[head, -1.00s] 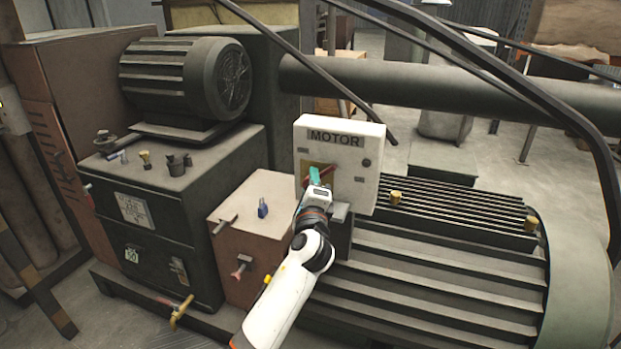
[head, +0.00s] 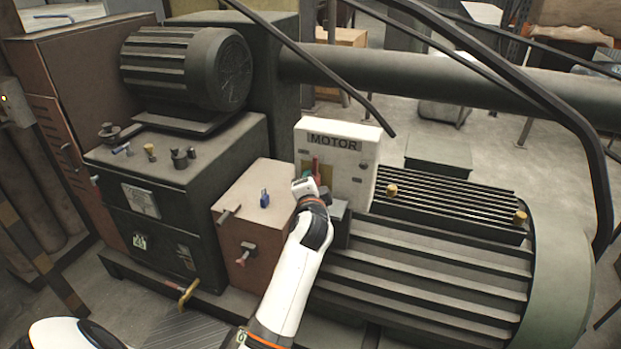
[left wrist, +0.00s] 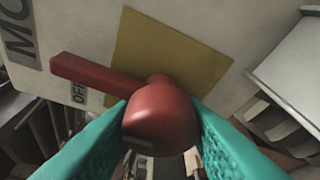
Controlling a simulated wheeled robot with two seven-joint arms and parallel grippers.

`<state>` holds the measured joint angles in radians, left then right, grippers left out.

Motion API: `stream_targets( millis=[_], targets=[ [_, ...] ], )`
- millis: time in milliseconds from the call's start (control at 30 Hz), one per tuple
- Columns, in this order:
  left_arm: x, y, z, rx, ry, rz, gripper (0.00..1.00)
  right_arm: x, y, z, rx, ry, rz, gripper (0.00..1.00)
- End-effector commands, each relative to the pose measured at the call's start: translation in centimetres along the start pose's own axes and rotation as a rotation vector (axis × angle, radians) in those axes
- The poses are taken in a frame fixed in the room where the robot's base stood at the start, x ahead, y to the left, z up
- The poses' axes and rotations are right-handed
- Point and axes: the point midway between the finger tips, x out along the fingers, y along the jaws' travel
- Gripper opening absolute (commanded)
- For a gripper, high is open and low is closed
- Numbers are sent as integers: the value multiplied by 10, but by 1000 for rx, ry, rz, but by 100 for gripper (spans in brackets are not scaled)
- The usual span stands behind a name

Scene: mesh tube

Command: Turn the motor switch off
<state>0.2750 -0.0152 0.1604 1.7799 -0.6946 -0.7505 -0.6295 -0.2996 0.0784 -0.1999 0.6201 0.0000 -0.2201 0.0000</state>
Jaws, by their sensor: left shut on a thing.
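The white MOTOR switch box (head: 345,143) stands upright beside the large ribbed motor (head: 420,265). Its red switch handle (head: 316,166) shows above my left gripper (head: 305,188), pointing roughly up in the head view. In the left wrist view, the teal fingers of my left gripper (left wrist: 160,125) are shut on the round hub of the red switch handle (left wrist: 158,117). The handle's bar reaches left over the yellow plate's edge, with its end past the OFF label (left wrist: 78,97). The gripper hides part of the switch in the head view. My right gripper is not in view.
A brown box (head: 256,190) with a small blue toggle and a dark cabinet (head: 160,215) with knobs stand to the left. A small dark motor (head: 185,65) sits on the cabinet. Dark cables (head: 500,75) cross above and to the right.

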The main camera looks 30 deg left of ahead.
Motion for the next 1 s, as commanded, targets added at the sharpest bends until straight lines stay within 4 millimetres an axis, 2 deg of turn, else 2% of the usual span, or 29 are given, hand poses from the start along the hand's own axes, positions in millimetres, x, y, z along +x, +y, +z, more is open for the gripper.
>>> stream_targets(
  millis=[633, 667, 767, 800, 1000],
  targets=[
    [0, -2, 0, -50, 0, -25, 13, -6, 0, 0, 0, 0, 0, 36],
    [0, -2, 0, -50, 0, -25, 37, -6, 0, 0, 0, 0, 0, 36],
    [0, -2, 0, -50, 0, -24, 53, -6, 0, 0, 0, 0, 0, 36],
    [0, -2, 0, -49, 0, -23, 57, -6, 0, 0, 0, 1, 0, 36],
    [0, -1, 0, -48, 0, -21, 57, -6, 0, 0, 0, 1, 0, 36]
  ],
)
